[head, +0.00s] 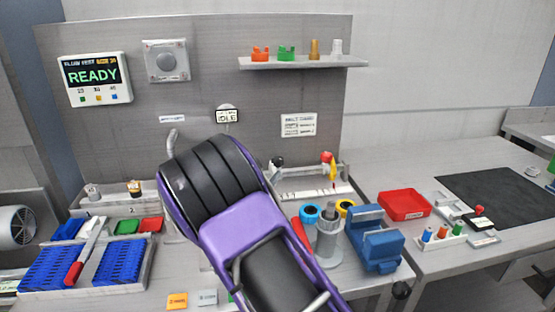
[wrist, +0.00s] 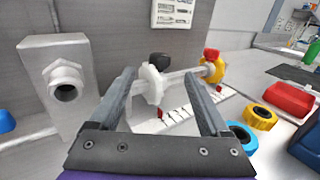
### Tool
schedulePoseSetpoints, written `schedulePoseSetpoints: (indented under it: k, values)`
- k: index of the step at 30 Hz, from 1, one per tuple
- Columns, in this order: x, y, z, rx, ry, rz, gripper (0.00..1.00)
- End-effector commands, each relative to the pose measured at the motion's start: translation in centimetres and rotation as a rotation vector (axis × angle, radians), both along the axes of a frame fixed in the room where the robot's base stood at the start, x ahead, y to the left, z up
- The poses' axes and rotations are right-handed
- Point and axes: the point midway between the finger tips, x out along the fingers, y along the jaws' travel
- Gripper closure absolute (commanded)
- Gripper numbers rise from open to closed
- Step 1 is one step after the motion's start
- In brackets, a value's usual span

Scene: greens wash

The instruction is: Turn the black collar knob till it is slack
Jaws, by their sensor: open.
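The black collar knob (wrist: 160,63) shows in the wrist view on top of a white collar (wrist: 151,85), which sits around a pale horizontal rod. It also shows small in the head view (head: 277,161), just past my arm. My gripper (wrist: 160,76) is open, with its two fingers on either side of the collar and knob in the picture. I see no contact; the depth between fingertips and knob is hard to tell. In the head view my purple and black arm hides the gripper.
A red knob (wrist: 211,54) on a yellow collar (wrist: 213,72) stands to the right on the rod. A grey block with a hex nozzle (wrist: 64,82) is at left. A white scale strip (wrist: 182,116) lies below. Yellow (wrist: 257,117) and blue rings and a red tray (wrist: 289,99) are at right.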

Motion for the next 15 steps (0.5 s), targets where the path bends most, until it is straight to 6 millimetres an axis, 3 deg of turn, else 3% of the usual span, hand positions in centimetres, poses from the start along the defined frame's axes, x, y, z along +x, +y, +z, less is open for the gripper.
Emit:
schedulePoseSetpoints:
  k: [9,15]
  values:
    - [6.4,-2.8,0.0,0.000,-0.002,-0.003,0.20]
    - [9.0,-3.8,0.0,0.001,0.000,-0.001,0.20]
